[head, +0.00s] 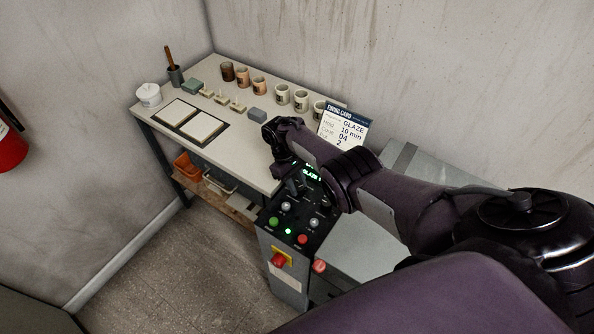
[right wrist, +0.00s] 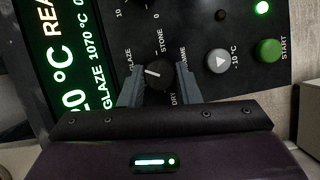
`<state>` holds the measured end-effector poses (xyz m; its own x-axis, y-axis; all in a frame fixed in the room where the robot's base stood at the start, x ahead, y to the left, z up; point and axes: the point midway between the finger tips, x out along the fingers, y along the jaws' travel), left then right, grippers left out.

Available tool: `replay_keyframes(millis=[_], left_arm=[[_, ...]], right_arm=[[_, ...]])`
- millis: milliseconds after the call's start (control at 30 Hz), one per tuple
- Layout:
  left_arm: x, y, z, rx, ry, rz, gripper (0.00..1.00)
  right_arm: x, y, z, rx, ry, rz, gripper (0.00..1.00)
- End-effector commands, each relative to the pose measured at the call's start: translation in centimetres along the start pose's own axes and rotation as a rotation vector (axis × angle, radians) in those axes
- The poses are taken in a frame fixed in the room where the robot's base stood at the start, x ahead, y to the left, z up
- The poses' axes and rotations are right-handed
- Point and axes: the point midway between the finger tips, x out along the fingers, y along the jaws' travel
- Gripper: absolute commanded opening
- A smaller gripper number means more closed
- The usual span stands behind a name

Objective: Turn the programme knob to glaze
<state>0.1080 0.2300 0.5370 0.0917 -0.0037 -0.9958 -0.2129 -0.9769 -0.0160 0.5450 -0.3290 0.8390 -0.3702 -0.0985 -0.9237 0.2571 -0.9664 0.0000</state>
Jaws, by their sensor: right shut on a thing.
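The programme knob (right wrist: 160,74) is round and black, on the dark control panel (right wrist: 232,30). Its white pointer line points left in the right wrist view, toward the printed word GLAZE. STONE and DRY are among the other labels around it. My right gripper (right wrist: 158,84) is shut on the knob, one grey finger on each side. The green display (right wrist: 75,60) reads GLAZE 1070 °C, with 20 °C above it. In the head view, my right gripper (head: 296,184) is over the panel (head: 300,238) and hides the knob's detail. My left gripper is not in view.
A firing card (head: 344,128) behind my arm reads GLAZE, 10 min, 04. The panel has a green START button (right wrist: 268,50), a grey button (right wrist: 218,62) and a red emergency knob (head: 279,259). A table (head: 160,113) with mugs and tiles stands left.

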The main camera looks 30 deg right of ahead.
Motion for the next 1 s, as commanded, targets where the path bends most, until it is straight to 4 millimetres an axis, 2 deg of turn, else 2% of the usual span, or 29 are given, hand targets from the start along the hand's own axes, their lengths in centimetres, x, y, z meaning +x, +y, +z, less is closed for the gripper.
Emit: replay_keyframes(millis=[167,200,333,667,867,1000], left_arm=[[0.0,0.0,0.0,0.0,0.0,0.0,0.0],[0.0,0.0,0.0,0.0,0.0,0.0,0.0],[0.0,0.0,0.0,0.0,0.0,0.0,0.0],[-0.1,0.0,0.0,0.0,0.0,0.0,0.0],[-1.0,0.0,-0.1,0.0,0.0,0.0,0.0],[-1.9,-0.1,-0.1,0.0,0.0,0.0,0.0]], right_arm=[[0.0,0.0,0.0,-0.001,0.0,0.0,0.07],[0.0,0.0,0.0,-0.001,0.0,0.0,0.34],[0.0,0.0,0.0,-0.002,0.0,0.0,0.51],[-0.2,0.0,0.0,-0.002,0.001,0.001,0.51],[-2.3,0.0,0.0,-0.002,0.002,0.0,0.51],[-4.8,0.0,0.0,-0.002,0.003,0.0,0.51]])
